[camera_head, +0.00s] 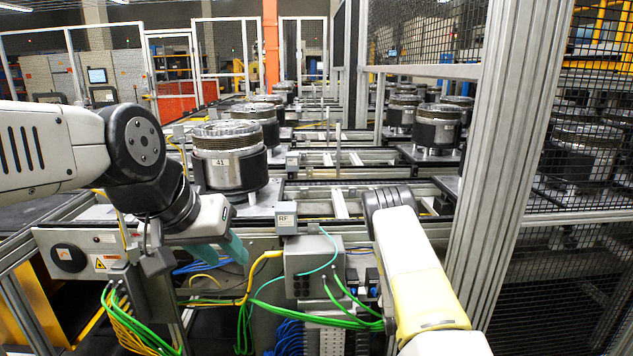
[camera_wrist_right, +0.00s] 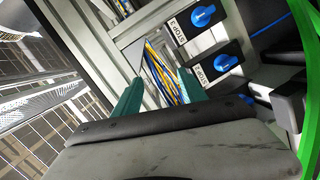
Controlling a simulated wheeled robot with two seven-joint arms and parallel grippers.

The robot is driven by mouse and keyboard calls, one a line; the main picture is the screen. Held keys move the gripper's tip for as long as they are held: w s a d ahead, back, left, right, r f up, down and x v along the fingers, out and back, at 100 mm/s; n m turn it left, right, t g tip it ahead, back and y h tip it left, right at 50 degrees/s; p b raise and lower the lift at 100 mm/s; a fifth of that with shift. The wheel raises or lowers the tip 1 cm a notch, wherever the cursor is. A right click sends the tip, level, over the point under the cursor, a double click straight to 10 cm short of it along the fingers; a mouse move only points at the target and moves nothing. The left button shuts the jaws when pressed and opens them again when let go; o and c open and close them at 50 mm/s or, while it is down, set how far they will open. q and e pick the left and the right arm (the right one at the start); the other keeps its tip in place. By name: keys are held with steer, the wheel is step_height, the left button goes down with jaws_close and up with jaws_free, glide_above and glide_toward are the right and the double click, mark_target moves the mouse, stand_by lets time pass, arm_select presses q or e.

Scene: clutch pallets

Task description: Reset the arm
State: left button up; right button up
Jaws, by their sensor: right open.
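My left gripper (camera_head: 220,250), with teal fingers, hangs from the left arm in front of the conveyor, above the cables of the control panel. Its fingers are small and seen at an angle, so its opening is unclear. I see nothing held in it. My right arm (camera_head: 415,265) reaches in from the lower right of the head view, and its fingers are hidden there. In the right wrist view my right gripper (camera_wrist_right: 160,88) is open, its two teal fingers apart and empty. Yellow and blue cables (camera_wrist_right: 165,72) show behind the gap between them.
A clutch (camera_head: 230,165) marked 41 stands on a pallet behind my left gripper. A grey control box (camera_head: 313,262) sits between the arms. An aluminium post (camera_head: 510,150) and mesh fence stand close on the right. Blue switches (camera_wrist_right: 203,15) show in the wrist view.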

step_height(320, 180, up, 18)
steer(key=a+m+g, duration=0.1)
steer(key=m+g, duration=0.2)
steer(key=m, duration=0.3)
steer(key=s+a+r+m+g+y, duration=0.1)
steer(key=s+a+r+m, duration=0.1)
steer(key=s+r, duration=0.35)
steer(key=s+a+r+m+g+y, duration=0.1)
steer(key=s+a+r, duration=0.25)
steer(key=r, duration=0.35)
steer(key=s+a+r+m+g, duration=0.1)
steer(key=s+r, duration=0.1)
steer(key=s, duration=0.9)
steer(key=s+a+r+m+g+y, duration=0.1)
steer(key=s+a+r+g, duration=0.1)
steer(key=s, duration=0.8)
steer(key=s+a+r+m+g+y, duration=0.1)
steer(key=s+r, duration=0.3)
steer(key=s, duration=0.7)
steer(key=shift+s+a+g, duration=0.3)
